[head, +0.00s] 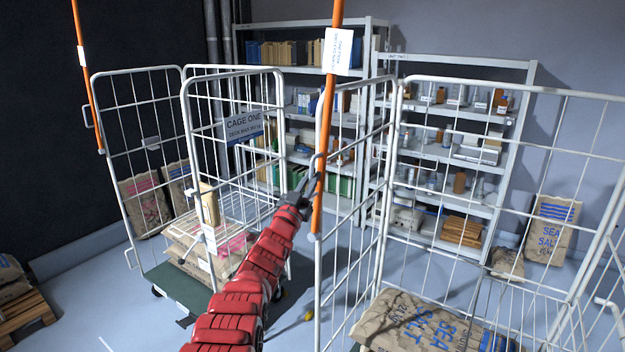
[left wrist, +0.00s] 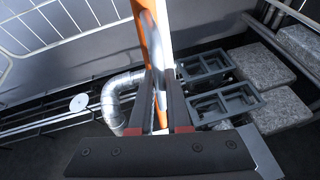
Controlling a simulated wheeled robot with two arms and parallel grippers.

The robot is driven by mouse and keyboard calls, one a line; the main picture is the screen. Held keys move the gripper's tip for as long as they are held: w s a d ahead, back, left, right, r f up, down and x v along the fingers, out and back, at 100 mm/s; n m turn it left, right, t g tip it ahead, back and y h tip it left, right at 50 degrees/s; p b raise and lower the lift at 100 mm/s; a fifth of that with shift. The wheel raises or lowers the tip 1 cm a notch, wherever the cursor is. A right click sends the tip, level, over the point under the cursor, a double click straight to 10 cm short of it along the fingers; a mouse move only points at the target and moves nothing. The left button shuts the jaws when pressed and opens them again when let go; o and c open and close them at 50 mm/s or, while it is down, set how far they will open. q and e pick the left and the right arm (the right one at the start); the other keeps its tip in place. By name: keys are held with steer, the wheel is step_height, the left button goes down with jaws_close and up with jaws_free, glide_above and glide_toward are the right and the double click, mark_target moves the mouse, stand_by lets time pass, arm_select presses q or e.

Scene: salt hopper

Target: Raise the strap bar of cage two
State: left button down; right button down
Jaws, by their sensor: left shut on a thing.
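The orange strap bar (head: 327,110) stands nearly upright at the near left post of the right-hand cage (head: 400,90), which I take to be cage two; its own sign is not visible. The bar carries a white label, and its top runs out of the picture. Its pale lower end is by the post. My left gripper (head: 312,178) is shut on the bar's lower part. In the left wrist view, the gripper (left wrist: 160,78) has its fingers around the orange bar (left wrist: 140,32), beside a bright pale post. The exact contact is partly hidden. My right gripper is not in view.
Cage one (head: 190,90), with a blue sign (head: 245,124), stands left with its own upright orange bar (head: 86,75). Salt sacks (head: 415,322) lie in the right cage. Shelves (head: 450,62) stand behind. A pallet (head: 25,312) is at far left. Floor shows between the cages.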

arm_select(q)
steer(key=shift+a+y, duration=0.2)
steer(key=shift+y, duration=0.1)
steer(key=c, duration=1.1)
jaws_free()
steer(key=shift+w, duration=0.1)
steer(key=shift+c, duration=0.2)
steer(key=shift+o, duration=1.3)
steer(key=shift+w+a+f, duration=0.1)
steer(key=shift+a, duration=0.05)
steer(key=p+v, duration=0.9)
steer(key=v, duration=0.8)
